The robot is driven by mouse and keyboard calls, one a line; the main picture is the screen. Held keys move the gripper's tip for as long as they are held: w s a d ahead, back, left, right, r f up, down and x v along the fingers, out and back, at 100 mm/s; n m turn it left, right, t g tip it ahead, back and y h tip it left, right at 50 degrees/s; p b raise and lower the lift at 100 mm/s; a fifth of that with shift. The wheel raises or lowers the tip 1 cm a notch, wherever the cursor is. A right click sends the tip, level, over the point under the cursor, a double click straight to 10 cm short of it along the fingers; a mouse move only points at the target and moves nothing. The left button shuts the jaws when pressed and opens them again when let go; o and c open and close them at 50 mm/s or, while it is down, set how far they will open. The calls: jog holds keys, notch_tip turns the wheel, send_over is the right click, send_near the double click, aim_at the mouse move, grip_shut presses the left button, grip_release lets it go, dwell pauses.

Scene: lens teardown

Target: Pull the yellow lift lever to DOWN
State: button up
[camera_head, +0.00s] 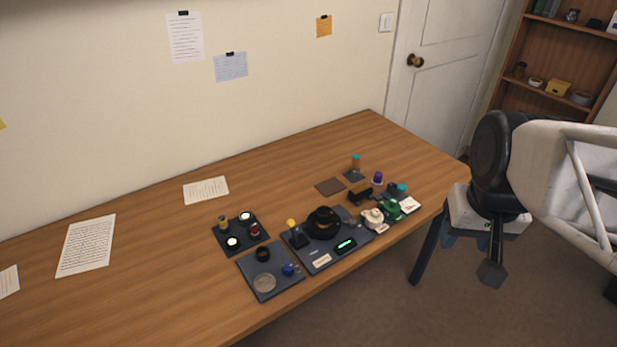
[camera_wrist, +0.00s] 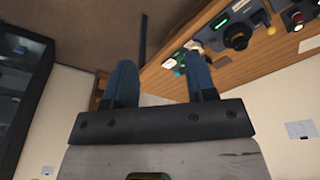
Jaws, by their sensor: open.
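The yellow lift lever (camera_head: 290,222) has a round yellow knob and stands on the left side of a dark base unit (camera_head: 322,262) on the desk. The knob points up and back in the head view. It also shows as a small yellow ball in the wrist view (camera_wrist: 271,30), at the upper right. My gripper (camera_head: 490,274) hangs off the desk's right end, well apart from the lever. In the wrist view my gripper (camera_wrist: 158,82) shows two blue fingers spread apart with nothing between them.
A dark round part (camera_head: 323,222) sits beside the lever, with a green display (camera_head: 346,245) in front. Left are a tray with small jars (camera_head: 240,250) and a tray with a blue item (camera_head: 264,297). Cream and green items (camera_head: 389,210) stand right. The desk's left half is mostly clear.

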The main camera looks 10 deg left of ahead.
jog(key=w+a+f+n+g, duration=0.1)
jog(key=w+a+n+g, duration=0.1)
jog(key=w+a, duration=0.65)
jog(key=n+g+h, duration=0.1)
jog(key=n+g, duration=0.3)
send_over(293, 230)
jog(key=w+a, duration=0.2)
jog(key=w, duration=0.3)
notch_tip(293, 230, down, 17)
jog(key=shift+s+a, duration=0.1)
jog(key=shift+s, duration=0.05)
jog(key=shift+d+x, duration=0.2)
jog(key=shift+x, duration=3.7)
jog(key=shift+c, duration=0.4)
grip_shut()
